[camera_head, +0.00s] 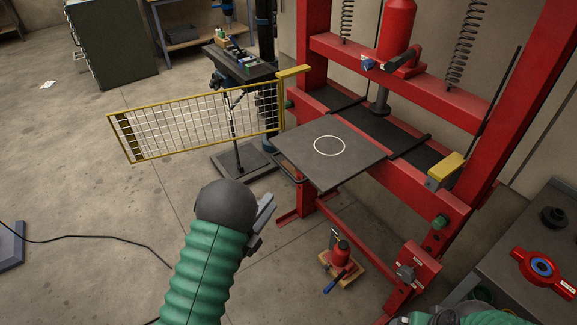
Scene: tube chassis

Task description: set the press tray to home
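The press tray (330,174) is a flat dark plate with a white circle on top. It sits on the red press frame (375,182), reaches out past its front beam, and lies below the press ram (380,103). A dark bar handle (287,168) shows at its front left edge. My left gripper (264,213) is in front of the tray and below it in the picture, apart from the handle. Its fingers are seen from the side, so their opening is unclear. My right arm shows only at the bottom right edge; its fingers cannot be made out.
A yellow mesh guard (190,122) stands swung out to the left of the press. A red bottle jack (341,252) sits on the floor below. A dark bench (530,240) with a red ring-shaped part (543,268) is at right. The floor at left is mostly clear.

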